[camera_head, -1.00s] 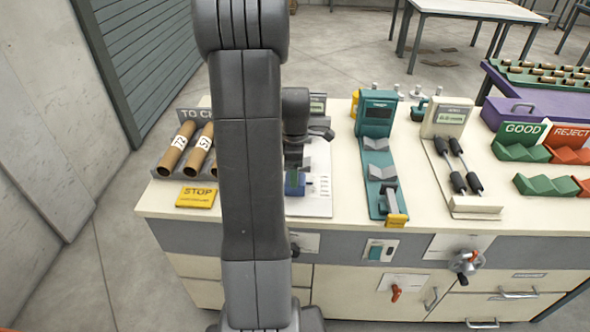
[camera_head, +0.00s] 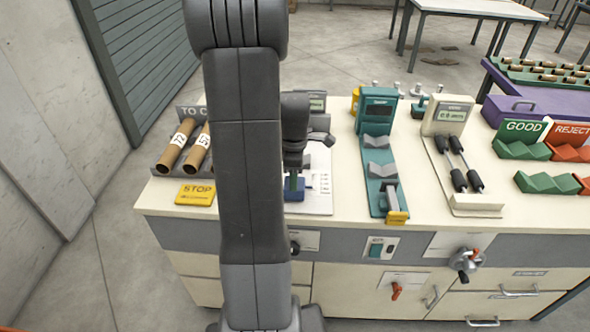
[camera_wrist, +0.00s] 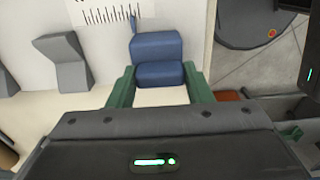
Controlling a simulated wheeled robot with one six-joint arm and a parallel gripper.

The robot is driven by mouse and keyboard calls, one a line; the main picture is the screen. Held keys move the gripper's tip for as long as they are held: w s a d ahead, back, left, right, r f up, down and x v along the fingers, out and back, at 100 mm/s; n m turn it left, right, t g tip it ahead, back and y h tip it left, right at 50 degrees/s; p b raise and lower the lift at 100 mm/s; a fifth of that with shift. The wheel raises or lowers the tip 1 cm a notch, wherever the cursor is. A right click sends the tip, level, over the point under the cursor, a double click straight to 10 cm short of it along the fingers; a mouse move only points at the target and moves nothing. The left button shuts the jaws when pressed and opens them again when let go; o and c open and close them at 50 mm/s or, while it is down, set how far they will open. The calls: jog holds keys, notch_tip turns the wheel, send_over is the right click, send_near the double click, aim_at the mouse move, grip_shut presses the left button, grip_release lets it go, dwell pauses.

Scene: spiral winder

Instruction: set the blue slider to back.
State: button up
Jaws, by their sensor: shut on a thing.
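The blue slider (camera_head: 294,193) stands on a white plate (camera_head: 319,202) on the cream bench, just right of my arm in the head view. In the wrist view the slider (camera_wrist: 158,73) sits between my two green fingers, with a second blue block (camera_wrist: 157,45) directly beyond it. My gripper (camera_wrist: 159,83) is shut on the blue slider; it points down at it in the head view (camera_head: 293,178). My arm hides the plate's left part in the head view.
Left of my arm are cardboard tubes (camera_head: 177,146) in a rack and a yellow STOP sign (camera_head: 196,194). To the right stand a teal device (camera_head: 378,115) and a cream gauge (camera_head: 447,116) with black rollers. Grey V-shaped supports (camera_wrist: 64,62) show in the wrist view.

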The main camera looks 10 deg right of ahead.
jog(key=shift+s+a, duration=0.2)
jog(key=shift+s, duration=0.5)
jog(key=shift+c, duration=0.2)
jog(key=shift+f, duration=0.1)
jog(key=o, duration=1.4)
jog(key=shift+s, duration=0.2)
jog(key=shift+w, duration=0.1)
jog(key=shift+r, duration=0.35)
notch_tip(320, 180, up, 13)
jog(key=shift+r, duration=0.15)
